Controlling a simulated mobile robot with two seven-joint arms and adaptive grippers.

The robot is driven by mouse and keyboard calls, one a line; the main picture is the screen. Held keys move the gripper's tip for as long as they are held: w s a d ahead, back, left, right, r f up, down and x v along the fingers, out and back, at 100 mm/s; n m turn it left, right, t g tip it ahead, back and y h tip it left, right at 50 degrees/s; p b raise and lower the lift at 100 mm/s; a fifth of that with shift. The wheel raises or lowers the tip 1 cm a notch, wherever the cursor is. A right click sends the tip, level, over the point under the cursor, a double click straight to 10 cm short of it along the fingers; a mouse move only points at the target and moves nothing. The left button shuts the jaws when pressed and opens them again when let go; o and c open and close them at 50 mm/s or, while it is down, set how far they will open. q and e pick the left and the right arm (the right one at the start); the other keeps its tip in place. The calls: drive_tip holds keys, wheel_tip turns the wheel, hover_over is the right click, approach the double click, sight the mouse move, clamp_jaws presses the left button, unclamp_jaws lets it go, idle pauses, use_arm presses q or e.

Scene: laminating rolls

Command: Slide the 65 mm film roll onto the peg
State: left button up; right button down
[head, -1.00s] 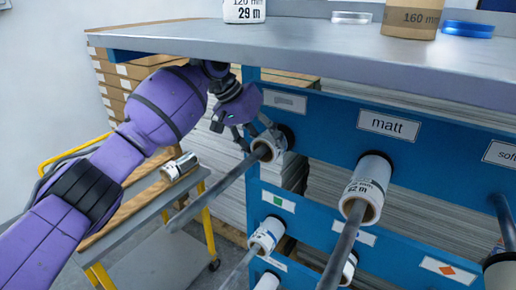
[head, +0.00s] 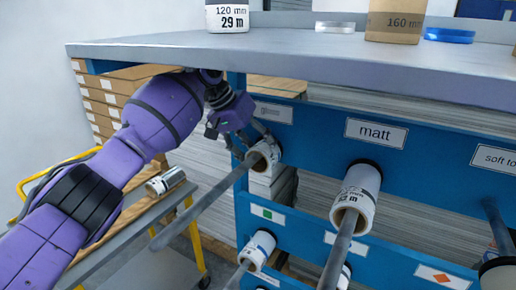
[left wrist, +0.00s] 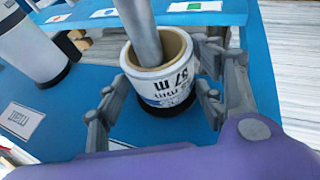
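The film roll (left wrist: 165,85) is a short white tube with a brown core and an upside-down "37 m" label; its width marking is hard to read. In the head view the roll (head: 263,158) sits around the upper left peg (head: 205,203), close to the blue panel. In the left wrist view the peg (left wrist: 143,30) passes through the core, and a black collar shows behind the roll. My right gripper is out of view.
A blue rack panel (head: 310,140) carries other pegs with rolls, including a roll under "matt" (head: 355,198). A grey tabletop (head: 300,55) overhangs above. A cart (head: 150,210) with a lying silver roll (head: 165,181) stands at the lower left.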

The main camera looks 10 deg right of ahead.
use_arm(q)
drive_tip(key=shift+o, duration=1.3)
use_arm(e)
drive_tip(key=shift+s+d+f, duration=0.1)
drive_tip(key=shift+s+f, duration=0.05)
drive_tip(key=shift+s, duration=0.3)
